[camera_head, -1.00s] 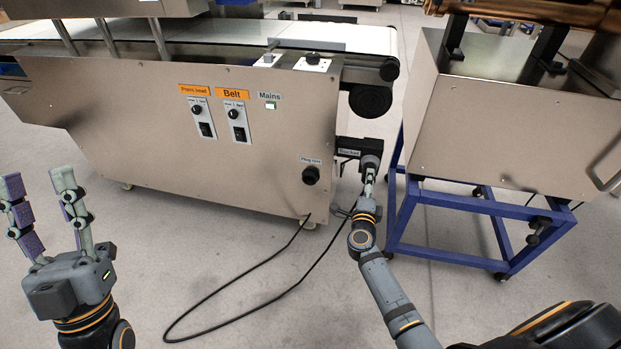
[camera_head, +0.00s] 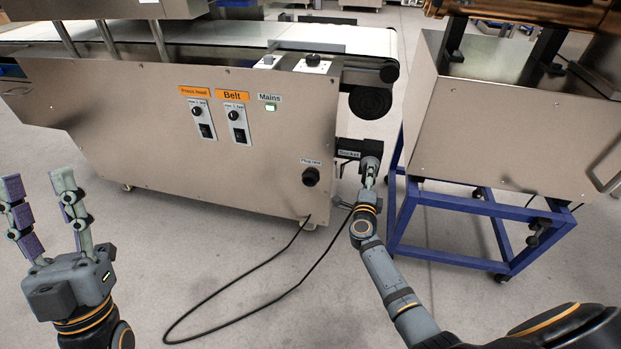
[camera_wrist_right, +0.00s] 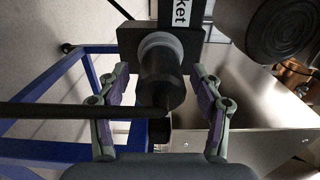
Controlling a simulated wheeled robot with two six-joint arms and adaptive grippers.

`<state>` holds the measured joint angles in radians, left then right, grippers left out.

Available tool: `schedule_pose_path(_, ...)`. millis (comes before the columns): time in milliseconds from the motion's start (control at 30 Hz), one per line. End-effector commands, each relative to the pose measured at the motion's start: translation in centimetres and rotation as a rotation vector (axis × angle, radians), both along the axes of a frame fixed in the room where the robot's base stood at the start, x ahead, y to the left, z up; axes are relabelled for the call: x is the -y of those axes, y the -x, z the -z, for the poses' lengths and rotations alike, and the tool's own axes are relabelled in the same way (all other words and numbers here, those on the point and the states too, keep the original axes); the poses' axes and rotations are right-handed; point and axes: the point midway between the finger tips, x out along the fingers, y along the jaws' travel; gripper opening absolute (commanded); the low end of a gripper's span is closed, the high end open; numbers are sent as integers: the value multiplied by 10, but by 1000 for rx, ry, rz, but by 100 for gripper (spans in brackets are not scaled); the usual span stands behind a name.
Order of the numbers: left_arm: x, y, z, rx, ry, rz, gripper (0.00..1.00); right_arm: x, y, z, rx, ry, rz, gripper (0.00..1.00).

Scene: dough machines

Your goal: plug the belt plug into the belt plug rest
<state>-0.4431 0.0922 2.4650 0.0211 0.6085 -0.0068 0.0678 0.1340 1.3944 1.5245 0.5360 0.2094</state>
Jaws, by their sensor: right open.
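The belt plug (camera_wrist_right: 163,88) is a black cylinder seated against the socket (camera_wrist_right: 196,44), with a black cable running off to the left in the right wrist view. In the head view the socket (camera_head: 349,153) is at the machine's right end; the plug there is mostly hidden by my gripper. My right gripper (camera_head: 369,175) is open, its fingers on either side of the plug with small gaps visible in the wrist view (camera_wrist_right: 160,82). The belt plug rest (camera_head: 311,176) is a round black fitting on the front panel, left of the socket. My left gripper (camera_head: 38,183) is open and empty, far left.
The steel machine (camera_head: 160,150) carries switches and a green-lit Mains switch (camera_head: 270,107). A blue-framed stand (camera_head: 450,252) is close right of my right gripper. A black cable (camera_head: 240,268) loops over the floor. Floor in front of the panel is otherwise clear.

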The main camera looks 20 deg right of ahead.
Motion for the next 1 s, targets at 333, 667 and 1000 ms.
schedule_pose_path(333, 0, 0, -2, 0, 0, 0, 40, 0, 0, 0, 0, 0, 0, 66)
schedule_pose_path(667, 0, 0, -7, -1, 0, 0, 40, 0, 0, -1, 1, -1, 0, 66)
schedule_pose_path(1000, 0, 0, -6, 0, 0, 0, 40, 0, 0, -1, 1, -1, 0, 38)
